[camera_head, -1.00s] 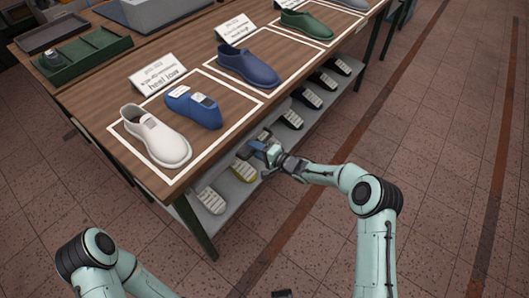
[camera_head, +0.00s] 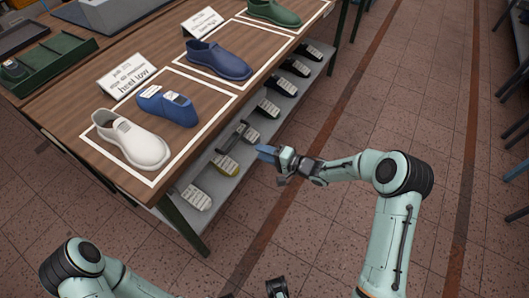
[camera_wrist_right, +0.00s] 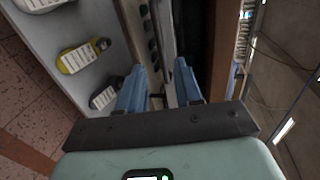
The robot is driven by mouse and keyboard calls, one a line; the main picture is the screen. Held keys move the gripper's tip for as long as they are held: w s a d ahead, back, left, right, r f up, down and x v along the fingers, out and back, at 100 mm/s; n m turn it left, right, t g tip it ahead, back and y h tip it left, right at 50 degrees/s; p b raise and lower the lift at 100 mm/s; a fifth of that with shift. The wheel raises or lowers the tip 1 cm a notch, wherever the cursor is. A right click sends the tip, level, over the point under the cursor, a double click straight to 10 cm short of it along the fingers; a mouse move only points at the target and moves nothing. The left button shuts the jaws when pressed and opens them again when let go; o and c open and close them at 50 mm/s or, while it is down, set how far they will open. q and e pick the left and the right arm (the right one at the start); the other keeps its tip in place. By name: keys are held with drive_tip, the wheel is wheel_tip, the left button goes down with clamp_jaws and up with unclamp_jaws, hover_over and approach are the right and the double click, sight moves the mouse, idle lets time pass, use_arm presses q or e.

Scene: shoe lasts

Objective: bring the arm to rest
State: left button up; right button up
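My right gripper (camera_head: 264,154) is beside the lower shelf of the display table, out over the aisle. In the right wrist view its two blue fingers (camera_wrist_right: 160,75) stand apart with nothing between them, so it is open and empty. My right arm reaches in from the right, bent at the elbow. My left arm shows at the bottom left. A dark piece at the bottom edge (camera_head: 277,288) may be part of my left gripper, but its fingers cannot be made out.
The lower shelf (camera_head: 226,185) holds several labelled lasts. The tiled floor at right is largely clear.

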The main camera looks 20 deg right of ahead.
idle(0.3)
drive_tip(key=s+a+f+n+g+h+p, duration=0.1)
drive_tip(key=s+a+f+g+h+p, duration=0.15)
drive_tip(key=s+f, duration=0.6)
drive_tip(key=s+a+f+n+g+h+p, duration=0.1)
drive_tip(key=s+a+f+g+h+p, duration=0.15)
drive_tip(key=s+f, duration=0.55)
use_arm(q)
wheel_tip(320, 180, up, 8)
drive_tip(key=w+p, duration=0.2)
drive_tip(key=shift+w+f, duration=0.25)
drive_tip(key=shift+w, duration=0.05)
use_arm(e)
drive_tip(key=s+n+g+h, duration=0.1)
drive_tip(key=s+n+g, duration=0.2)
drive_tip(key=s, duration=1.7)
drive_tip(key=g, duration=0.4)
drive_tip(key=shift+s+a+n+g+h, duration=0.2)
drive_tip(key=shift+s+n+g+h, duration=0.1)
drive_tip(key=shift+s+n+g, duration=0.1)
